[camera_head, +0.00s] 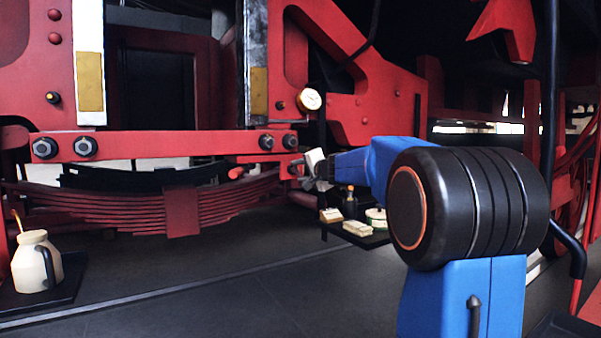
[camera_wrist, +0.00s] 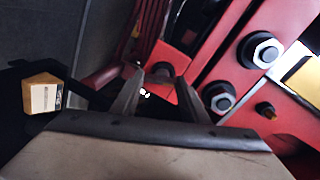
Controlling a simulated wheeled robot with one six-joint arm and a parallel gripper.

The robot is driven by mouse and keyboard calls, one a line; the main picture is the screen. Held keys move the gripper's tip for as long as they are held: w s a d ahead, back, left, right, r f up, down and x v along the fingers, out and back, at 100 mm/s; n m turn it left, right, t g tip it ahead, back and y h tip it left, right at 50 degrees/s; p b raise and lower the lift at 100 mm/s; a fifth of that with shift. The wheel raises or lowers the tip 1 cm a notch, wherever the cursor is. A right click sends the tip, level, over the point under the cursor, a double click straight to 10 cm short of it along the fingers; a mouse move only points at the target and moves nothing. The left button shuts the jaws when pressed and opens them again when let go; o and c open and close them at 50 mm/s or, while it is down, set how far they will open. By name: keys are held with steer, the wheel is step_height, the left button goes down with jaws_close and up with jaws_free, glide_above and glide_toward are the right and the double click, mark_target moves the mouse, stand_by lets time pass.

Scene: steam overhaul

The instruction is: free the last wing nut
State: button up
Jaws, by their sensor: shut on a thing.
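My gripper (camera_head: 308,170) is at the right end of the red cross bar (camera_head: 180,144), just below its right-hand pair of hex nuts. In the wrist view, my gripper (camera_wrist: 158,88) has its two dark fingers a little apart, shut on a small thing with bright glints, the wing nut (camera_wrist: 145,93). The wing nut is mostly hidden between the fingers, and its wings cannot be made out. In the head view it is too small and covered to tell. I cannot tell whether it still touches its stud.
Large hex nuts (camera_head: 86,147) sit on the bar; two show close in the wrist view (camera_wrist: 219,97). A round gauge (camera_head: 309,100) is above my gripper. A small dark shelf (camera_head: 372,240) with a bottle, tin and blocks is below. A cream jug (camera_head: 36,262) stands at the left.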

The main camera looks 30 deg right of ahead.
steer(key=o, duration=1.1)
steer(key=shift+c, duration=0.2)
steer(key=s+r, duration=0.2)
steer(key=s, duration=1.5)
steer(key=shift+s, duration=0.15)
steer(key=shift+a, duration=0.2)
